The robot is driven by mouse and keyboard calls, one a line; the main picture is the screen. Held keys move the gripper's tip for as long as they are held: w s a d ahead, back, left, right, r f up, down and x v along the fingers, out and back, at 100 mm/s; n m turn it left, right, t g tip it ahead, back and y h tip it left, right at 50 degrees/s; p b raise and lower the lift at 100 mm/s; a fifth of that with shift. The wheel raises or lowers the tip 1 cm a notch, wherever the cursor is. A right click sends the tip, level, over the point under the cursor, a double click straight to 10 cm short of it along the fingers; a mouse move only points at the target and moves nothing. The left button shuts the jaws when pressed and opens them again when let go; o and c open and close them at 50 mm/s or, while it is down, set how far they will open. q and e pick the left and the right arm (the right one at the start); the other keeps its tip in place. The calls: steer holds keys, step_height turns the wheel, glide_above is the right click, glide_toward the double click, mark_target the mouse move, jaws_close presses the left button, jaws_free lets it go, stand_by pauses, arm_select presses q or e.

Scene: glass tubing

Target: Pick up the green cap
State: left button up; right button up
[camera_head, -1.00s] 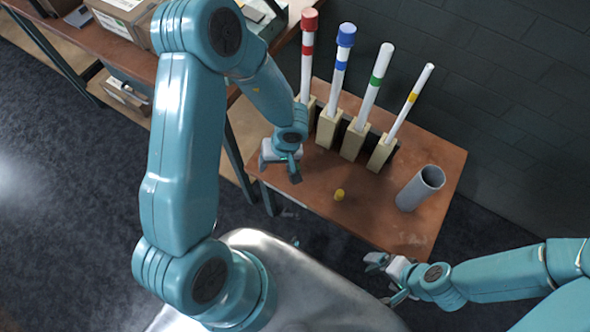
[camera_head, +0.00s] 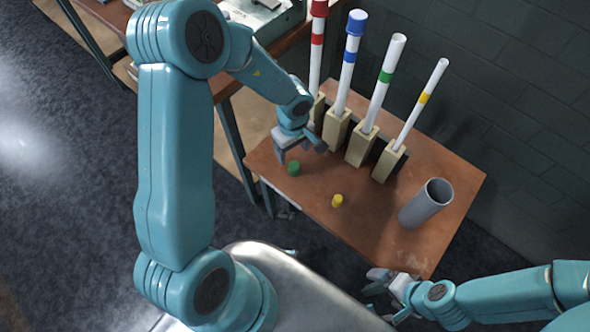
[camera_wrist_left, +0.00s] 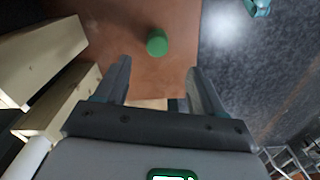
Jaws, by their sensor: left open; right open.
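The green cap (camera_head: 293,168) stands on the brown table near its left front edge. In the left wrist view the green cap (camera_wrist_left: 157,42) lies ahead of the fingertips, between the lines of the two fingers, with nothing touching it. My left gripper (camera_head: 301,152) is open and empty, just behind the cap in the head view; its spread fingers (camera_wrist_left: 158,80) show in the wrist view. My right gripper (camera_head: 384,285) is open and empty by the table's front right edge. A white tube with a green band (camera_head: 386,76) stands uncapped in a wooden block.
A yellow cap (camera_head: 337,200) stands right of the green one. A grey cylinder (camera_head: 425,203) stands at the table's right. Red-capped (camera_head: 317,40) and blue-capped (camera_head: 349,55) tubes and an uncapped yellow-banded tube (camera_head: 424,98) stand in blocks along the back.

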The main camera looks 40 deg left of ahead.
mark_target(293, 165)
arm_select(q)
step_height(293, 165, down, 5)
steer(key=shift+a+r+b, duration=0.1)
steer(key=shift+r+b, duration=0.05)
steer(key=shift+b, duration=0.45)
steer(key=f, duration=0.1)
steer(key=f+b, duration=0.1)
steer(key=f, duration=0.1)
steer(key=f+b, duration=0.1)
steer(key=f, duration=0.1)
steer(key=shift+w+a+f, duration=0.1)
steer(key=shift+w, duration=0.15)
steer(key=c, duration=1.1)
